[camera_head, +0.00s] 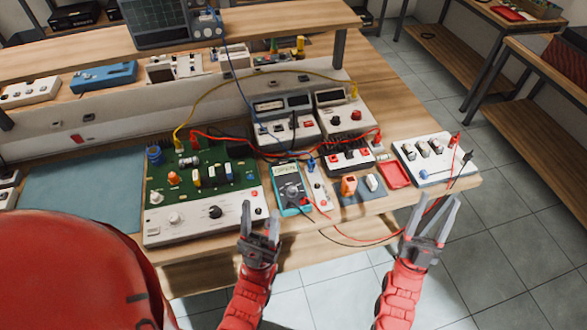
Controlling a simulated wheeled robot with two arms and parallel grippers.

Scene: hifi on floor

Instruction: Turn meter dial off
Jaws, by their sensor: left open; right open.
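The teal multimeter (287,176) lies on the bench's front edge, with a display at its top and a round dark dial (292,191) in its middle. The dial's exact setting is too small to read. My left gripper (259,220) is open and empty in front of the bench, below and left of the meter, touching nothing that I can see. My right gripper (432,215) is open and empty off the bench's front right, well to the right of the meter, with a black probe behind it.
A green circuit board unit (200,180) stands left of the meter. A small white switch panel (318,187) and a blue pad (357,190) lie to its right. Red and black leads cross the bench and hang over the front edge. A white panel (433,158) sits at the right.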

